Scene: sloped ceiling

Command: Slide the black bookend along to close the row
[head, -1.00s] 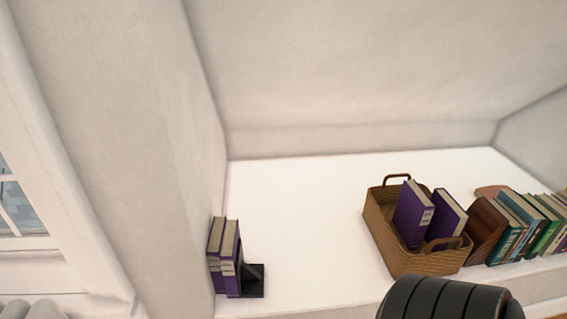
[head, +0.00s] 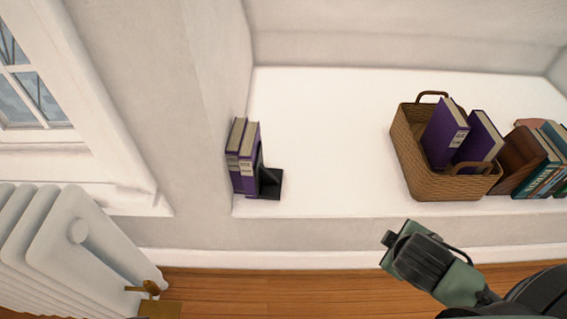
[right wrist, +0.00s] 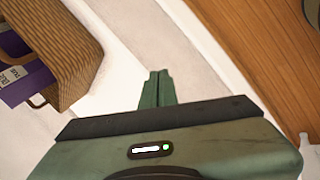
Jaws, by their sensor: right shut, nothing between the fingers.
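The black bookend (head: 270,183) stands on the white ledge in the head view, at its left end. Its upright is against or very near the right side of two purple books (head: 241,157); I cannot tell whether they touch. The books stand upright beside the left wall. My right gripper (head: 390,239) is in front of the ledge, well to the right of the bookend and below the basket in the picture. In the right wrist view its green fingers (right wrist: 156,86) are together with nothing between them. The left gripper is not in view.
A wicker basket (head: 419,184) holding two purple books (head: 445,132) stands on the ledge at right. A row of other books (head: 545,165) is beyond it. The white ledge (head: 330,140) is bare between bookend and basket. A white radiator (head: 75,250) stands lower left.

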